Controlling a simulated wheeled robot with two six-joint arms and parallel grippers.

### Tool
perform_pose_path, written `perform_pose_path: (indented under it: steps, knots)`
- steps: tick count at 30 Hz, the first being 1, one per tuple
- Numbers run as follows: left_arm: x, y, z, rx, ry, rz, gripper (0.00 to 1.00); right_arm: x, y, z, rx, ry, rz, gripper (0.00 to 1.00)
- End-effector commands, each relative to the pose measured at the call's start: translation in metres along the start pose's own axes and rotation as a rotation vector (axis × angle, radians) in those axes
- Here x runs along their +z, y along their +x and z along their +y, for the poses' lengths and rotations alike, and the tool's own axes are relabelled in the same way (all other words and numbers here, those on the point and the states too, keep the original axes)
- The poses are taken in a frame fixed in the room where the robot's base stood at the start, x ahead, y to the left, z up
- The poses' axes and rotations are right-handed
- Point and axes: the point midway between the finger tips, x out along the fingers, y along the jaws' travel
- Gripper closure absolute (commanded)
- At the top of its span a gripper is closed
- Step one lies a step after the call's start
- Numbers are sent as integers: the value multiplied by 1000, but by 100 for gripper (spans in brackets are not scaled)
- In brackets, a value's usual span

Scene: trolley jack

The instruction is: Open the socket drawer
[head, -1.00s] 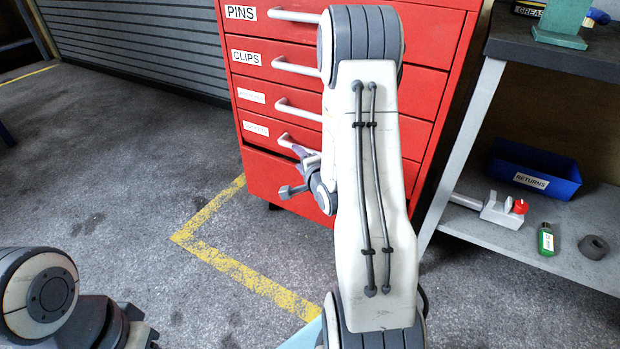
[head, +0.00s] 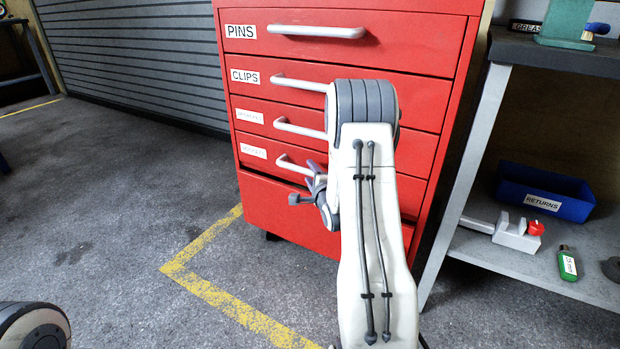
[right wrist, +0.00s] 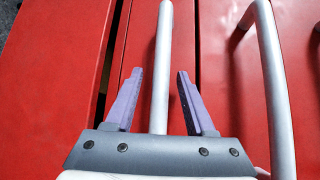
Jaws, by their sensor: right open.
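The socket drawer (head: 266,167) is the lowest labelled drawer of the red cabinet; its small label is blurred. Its pale bar handle (head: 289,163) sticks out, and its right part is hidden by my right arm. My right gripper (head: 312,174) is at this handle. In the right wrist view, the open purple fingers (right wrist: 160,76) stand on either side of a bar handle (right wrist: 161,45), with a gap visible on both sides. A dark gap runs along one edge of the drawer front; I cannot tell whether the drawer is slightly out. My left gripper is out of view.
Drawers labelled PINS (head: 345,49) and CLIPS (head: 253,98) and another lie above, with similar handles. A shelf unit (head: 472,163) on the right holds a blue RETURNS bin (head: 512,193) and a green bottle (head: 567,264). Floor left of the yellow line (head: 215,295) is clear.

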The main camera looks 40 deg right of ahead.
Motion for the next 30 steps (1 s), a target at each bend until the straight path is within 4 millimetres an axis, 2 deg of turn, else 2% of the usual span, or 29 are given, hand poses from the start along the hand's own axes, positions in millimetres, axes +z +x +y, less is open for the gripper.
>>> perform_pose_path:
  steps: [10,11,12,15,30]
  knots:
    - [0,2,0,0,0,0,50,0,6,0,0,1,1,45]
    - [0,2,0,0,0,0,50,0,6,0,0,1,1,49]
    - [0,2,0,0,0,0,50,0,6,0,0,1,1,65]
    - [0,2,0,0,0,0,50,0,6,0,0,0,1,100]
    - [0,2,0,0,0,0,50,0,6,0,1,0,0,100]
